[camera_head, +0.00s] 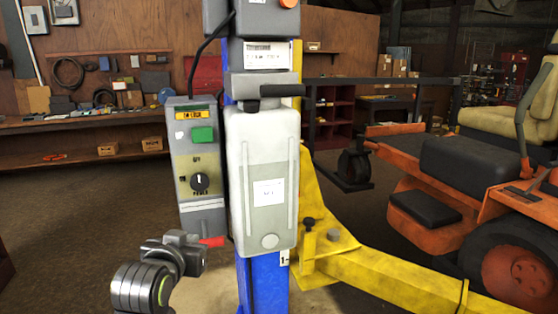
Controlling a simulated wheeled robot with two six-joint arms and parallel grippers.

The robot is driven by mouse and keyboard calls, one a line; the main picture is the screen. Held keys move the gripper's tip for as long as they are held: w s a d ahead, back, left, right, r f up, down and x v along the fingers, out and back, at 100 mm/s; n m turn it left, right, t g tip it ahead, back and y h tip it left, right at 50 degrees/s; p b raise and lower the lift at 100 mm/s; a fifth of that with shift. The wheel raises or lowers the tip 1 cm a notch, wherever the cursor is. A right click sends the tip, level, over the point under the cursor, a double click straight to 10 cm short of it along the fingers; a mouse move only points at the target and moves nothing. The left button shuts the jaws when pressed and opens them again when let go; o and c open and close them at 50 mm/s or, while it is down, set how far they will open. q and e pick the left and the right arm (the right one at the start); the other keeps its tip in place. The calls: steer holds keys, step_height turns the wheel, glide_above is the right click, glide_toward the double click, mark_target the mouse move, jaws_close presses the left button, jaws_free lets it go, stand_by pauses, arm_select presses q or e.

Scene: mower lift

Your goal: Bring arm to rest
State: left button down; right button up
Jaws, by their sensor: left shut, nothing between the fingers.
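My left arm comes in at the bottom left, with a dark grey, ribbed wrist. The control box (181,150) has a green button (202,135) and a black rotary knob (199,182). My right gripper is not in view.
The blue lift column (263,285) with its white cover (268,150) stands in the centre. A yellow lift arm (395,283) reaches to the lower right. An orange mower (470,180) stands at the right. A workbench (80,124) runs along the back left; the floor before it is clear.

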arm_select(q)
steer(key=s+a+f+n+g+y, duration=0.1)
steer(key=s+a+f+g, duration=0.25)
steer(key=s+f, duration=0.5)
steer(key=s+a+f+g+y, duration=0.15)
steer(key=s+a+f, duration=0.35)
steer(key=f, duration=0.6)
steer(key=s+a+f+g, duration=0.25)
steer(key=s+f, duration=0.25)
steer(key=s, duration=0.6)
steer(key=s+a+f+g, duration=0.1)
steer(key=s+f+g, duration=0.3)
steer(key=s, duration=0.8)
step_height(320, 180, down, 27)
steer(key=a, duration=0.2)
steer(key=s+d+f+g, duration=0.1)
steer(key=s+d+f, duration=0.1)
steer(key=s+f, duration=1.3)
steer(key=shift+s+n+g+h, duration=0.2)
steer(key=shift+n+g+h, duration=0.15)
steer(key=shift+n+h, duration=0.1)
